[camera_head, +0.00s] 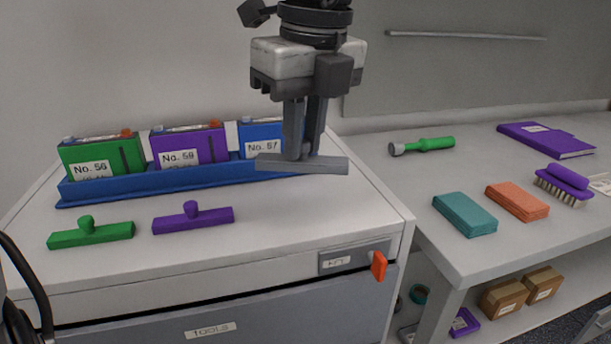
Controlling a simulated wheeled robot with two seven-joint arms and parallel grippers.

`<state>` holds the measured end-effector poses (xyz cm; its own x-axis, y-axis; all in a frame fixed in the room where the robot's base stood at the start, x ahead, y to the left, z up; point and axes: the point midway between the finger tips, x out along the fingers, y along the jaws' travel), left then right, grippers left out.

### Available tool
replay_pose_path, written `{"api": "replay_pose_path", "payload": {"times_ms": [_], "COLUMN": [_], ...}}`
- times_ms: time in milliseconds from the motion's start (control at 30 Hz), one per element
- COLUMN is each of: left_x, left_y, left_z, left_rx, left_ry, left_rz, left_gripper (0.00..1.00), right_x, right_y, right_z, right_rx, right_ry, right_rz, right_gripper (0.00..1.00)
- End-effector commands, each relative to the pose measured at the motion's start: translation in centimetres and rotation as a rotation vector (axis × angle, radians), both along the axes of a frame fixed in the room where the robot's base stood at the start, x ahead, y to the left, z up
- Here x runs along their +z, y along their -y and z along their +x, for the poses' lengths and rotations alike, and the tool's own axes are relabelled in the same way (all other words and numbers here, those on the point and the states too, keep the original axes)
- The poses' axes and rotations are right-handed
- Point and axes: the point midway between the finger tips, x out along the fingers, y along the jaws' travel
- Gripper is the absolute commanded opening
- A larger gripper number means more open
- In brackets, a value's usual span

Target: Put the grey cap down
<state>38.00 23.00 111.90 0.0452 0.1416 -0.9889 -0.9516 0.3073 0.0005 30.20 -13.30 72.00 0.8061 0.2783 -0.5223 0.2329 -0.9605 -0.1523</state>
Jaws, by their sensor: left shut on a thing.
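My left gripper (304,150) points down in the head view and is shut on the grey cap (318,165), a flat grey bar. The fingers hide the cap's handle. The cap is held above the right end of the blue tray (120,187), in front of the blue battery labelled No. 57 (262,137), and overlaps both in the picture. I cannot tell how high it is above the cabinet top. A green cap (92,235) and a purple cap (193,218) lie apart on the cabinet top. My right gripper is not in view.
A green battery (100,156) and a purple battery (188,147) stand in the tray. The cabinet top (290,222) is clear right of the purple cap. The bench at right holds a green-handled tool (425,145), teal block (464,214), orange block (517,201), purple brush (565,182) and purple book (545,140).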

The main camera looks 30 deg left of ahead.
Motion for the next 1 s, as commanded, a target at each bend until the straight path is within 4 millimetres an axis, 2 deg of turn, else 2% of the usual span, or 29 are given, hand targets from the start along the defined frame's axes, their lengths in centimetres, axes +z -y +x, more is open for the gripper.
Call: {"api": "replay_pose_path", "payload": {"times_ms": [100, 233, 467, 633, 733, 1000], "left_x": [-2.4, -4.2, -5.7, -8.3, -9.0, -9.1], "left_y": [-1.1, -1.9, -2.6, -2.7, -2.7, -2.7], "left_z": [1.6, 2.9, 4.0, 4.2, 4.2, 4.2], "left_rx": [0.001, 0.000, 0.000, -0.001, -0.002, -0.001], "left_ry": [-0.006, -0.002, -0.002, -0.004, 0.000, 0.001], "left_rz": [0.001, 0.000, 0.000, 0.000, 0.000, 0.000], "left_gripper": [0.00, 0.00, 0.00, 0.00, 0.00, 0.00], "right_x": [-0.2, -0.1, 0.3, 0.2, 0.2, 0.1], "right_y": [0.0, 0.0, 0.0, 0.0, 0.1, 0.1], "right_z": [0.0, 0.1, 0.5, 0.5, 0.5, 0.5], "right_rx": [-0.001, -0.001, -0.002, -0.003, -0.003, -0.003], "right_ry": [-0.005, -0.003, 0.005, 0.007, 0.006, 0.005], "right_rz": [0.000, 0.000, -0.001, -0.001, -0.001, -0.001], "right_gripper": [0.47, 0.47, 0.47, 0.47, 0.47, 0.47]}}
